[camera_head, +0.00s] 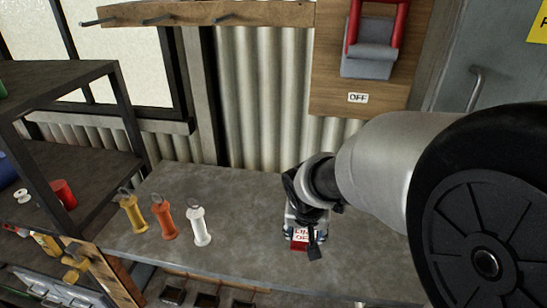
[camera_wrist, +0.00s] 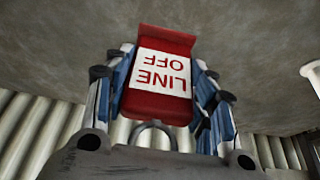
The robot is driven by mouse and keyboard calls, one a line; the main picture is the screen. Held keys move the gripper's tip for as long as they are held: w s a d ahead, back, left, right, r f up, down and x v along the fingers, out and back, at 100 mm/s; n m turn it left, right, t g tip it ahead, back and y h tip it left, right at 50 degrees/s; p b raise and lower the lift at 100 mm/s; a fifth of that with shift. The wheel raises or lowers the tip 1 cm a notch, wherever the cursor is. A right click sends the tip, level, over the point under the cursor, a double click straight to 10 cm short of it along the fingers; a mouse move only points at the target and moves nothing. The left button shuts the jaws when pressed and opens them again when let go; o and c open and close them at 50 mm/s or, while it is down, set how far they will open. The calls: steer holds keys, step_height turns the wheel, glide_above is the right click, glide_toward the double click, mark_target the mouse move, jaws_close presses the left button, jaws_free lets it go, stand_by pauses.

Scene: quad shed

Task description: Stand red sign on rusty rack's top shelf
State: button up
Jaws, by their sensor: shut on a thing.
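The red sign (camera_head: 299,246) with a white label is in my gripper (camera_head: 304,232) over the grey counter. The wrist view shows the sign (camera_wrist: 163,75) between the blue-padded fingers of my gripper (camera_wrist: 160,85), which is shut on its sides. Its label reads LINE OFF, upside down in that view. I cannot tell whether the sign touches the counter. The dark-framed rack (camera_head: 127,110) stands at the left of the head view. Its top shelf (camera_head: 50,80) is mostly bare, with a bit of a green thing at the left picture edge.
Yellow (camera_head: 133,214), orange (camera_head: 164,218) and white (camera_head: 199,226) ringed pieces stand on the counter (camera_head: 245,200) between rack and gripper. A red spool (camera_head: 63,194) and small things sit on the rack's lower shelf. A red-handled switch (camera_head: 372,50) hangs on the wall board.

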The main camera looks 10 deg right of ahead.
mark_target(304, 239)
steer(key=shift+f+b, duration=0.45)
steer(key=shift+f, duration=1.75)
steer(key=shift+s, duration=0.1)
steer(key=shift+f, duration=0.15)
steer(key=o, duration=1.1)
steer(key=v, duration=1.2)
steer(key=s+r+n, duration=0.1)
steer(key=s, duration=0.4)
steer(key=s+d+r+n+y, duration=0.1)
steer(key=s, duration=0.5)
steer(key=s+r+n+p, duration=0.1)
steer(key=s, duration=0.5)
steer(key=shift+d+r+n, duration=0.25)
steer(key=shift+r+n, duration=0.05)
